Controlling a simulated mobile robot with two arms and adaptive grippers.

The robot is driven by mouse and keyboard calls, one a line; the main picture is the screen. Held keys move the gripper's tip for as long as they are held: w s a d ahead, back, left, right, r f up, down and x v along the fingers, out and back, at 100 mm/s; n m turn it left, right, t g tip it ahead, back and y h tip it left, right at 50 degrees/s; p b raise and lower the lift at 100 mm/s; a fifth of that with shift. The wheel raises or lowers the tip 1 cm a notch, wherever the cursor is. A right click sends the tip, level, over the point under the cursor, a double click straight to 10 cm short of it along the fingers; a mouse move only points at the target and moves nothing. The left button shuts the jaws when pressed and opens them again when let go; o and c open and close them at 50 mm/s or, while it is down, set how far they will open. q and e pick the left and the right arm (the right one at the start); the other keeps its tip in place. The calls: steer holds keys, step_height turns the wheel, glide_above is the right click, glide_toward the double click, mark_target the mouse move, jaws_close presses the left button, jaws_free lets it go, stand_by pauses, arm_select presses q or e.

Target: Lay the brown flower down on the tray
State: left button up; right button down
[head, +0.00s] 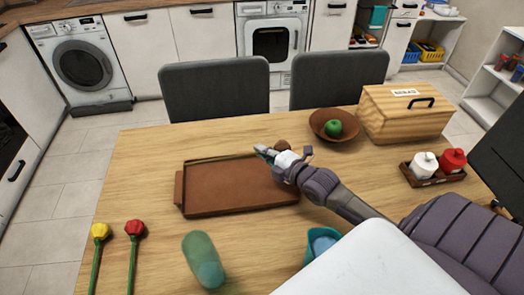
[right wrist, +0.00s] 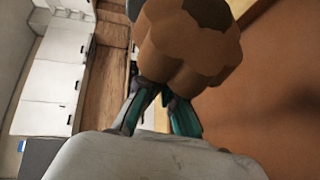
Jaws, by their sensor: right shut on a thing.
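The brown flower (right wrist: 188,45) has a faceted brown head, which fills the top of the right wrist view; its stem is mostly hidden. In the head view only a small part of the brown head (head: 282,145) shows behind my right gripper (head: 268,153). My right gripper, also in the right wrist view (right wrist: 158,98), is shut on the flower just below its head. It is over the far right corner of the brown tray (head: 235,188). The tray's flat surface is bare and also shows in the right wrist view (right wrist: 270,95). My left gripper is not in view.
A yellow flower (head: 100,231) and a red flower (head: 134,228) lie front left. A bowl (head: 318,122) with a green apple, a wooden box (head: 405,120) and a jar rack (head: 432,174) are right.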

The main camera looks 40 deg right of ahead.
mark_target(262, 180)
step_height(262, 180, down, 6)
steer(key=b, duration=0.5)
steer(key=shift+f+b, duration=0.2)
steer(key=shift+b, duration=0.2)
steer(key=shift+w+f+b, duration=0.1)
steer(key=shift+f+b, duration=0.65)
steer(key=shift+f, duration=0.85)
steer(key=shift+f+b, duration=0.15)
steer(key=shift+b, duration=0.15)
